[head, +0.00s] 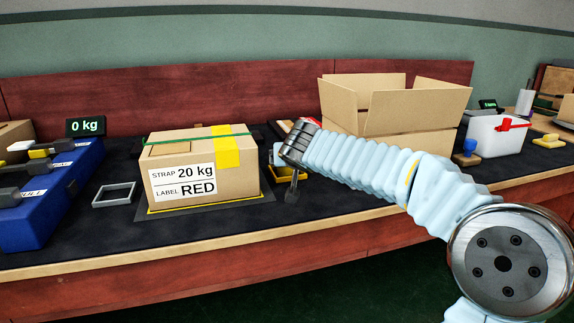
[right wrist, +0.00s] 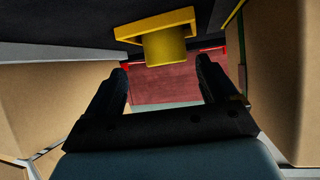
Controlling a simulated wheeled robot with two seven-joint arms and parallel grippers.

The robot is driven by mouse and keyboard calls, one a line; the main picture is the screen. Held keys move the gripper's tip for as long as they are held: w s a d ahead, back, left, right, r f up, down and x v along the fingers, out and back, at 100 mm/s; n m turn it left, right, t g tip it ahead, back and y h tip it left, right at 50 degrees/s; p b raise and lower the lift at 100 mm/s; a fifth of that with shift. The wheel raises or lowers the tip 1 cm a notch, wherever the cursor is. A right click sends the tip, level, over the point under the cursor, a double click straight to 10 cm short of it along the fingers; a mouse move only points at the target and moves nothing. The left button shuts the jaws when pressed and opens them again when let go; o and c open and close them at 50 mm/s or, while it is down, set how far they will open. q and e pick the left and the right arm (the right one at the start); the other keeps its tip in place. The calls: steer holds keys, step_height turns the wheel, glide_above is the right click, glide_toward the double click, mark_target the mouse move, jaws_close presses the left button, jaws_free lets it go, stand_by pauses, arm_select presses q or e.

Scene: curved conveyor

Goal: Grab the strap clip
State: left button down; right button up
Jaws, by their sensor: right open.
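I cannot single out the strap clip for certain. A yellow piece (head: 318,173) lies on the dark mat beside my right gripper, partly hidden by it. In the right wrist view a yellow frame with a yellow block (right wrist: 165,46) shows just beyond the fingertips, apart from them. My right gripper (right wrist: 163,74) is open, with nothing between its fingers; in the head view it (head: 292,194) points down, right of the strapped carton. The closed carton (head: 210,183) carries a green strap, yellow tape and a label reading STRAP 20 kg, LABEL RED. My left gripper is out of view.
An open carton (head: 418,105) stands behind my right arm. A blue rack (head: 35,222) with grey and yellow pieces is at left, near a 0 kg display (head: 86,127). A grey square frame (head: 113,203) lies on the mat. A white bin (head: 492,140) stands at right.

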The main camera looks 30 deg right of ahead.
steer(key=x, duration=0.3)
steer(key=p+x, duration=0.1)
steer(key=x, duration=0.1)
steer(key=shift+w+a, duration=0.3)
steer(key=shift+w, duration=0.05)
steer(key=shift+c, duration=0.3)
steer(key=c, duration=1.1)
steer(key=shift+r, duration=0.15)
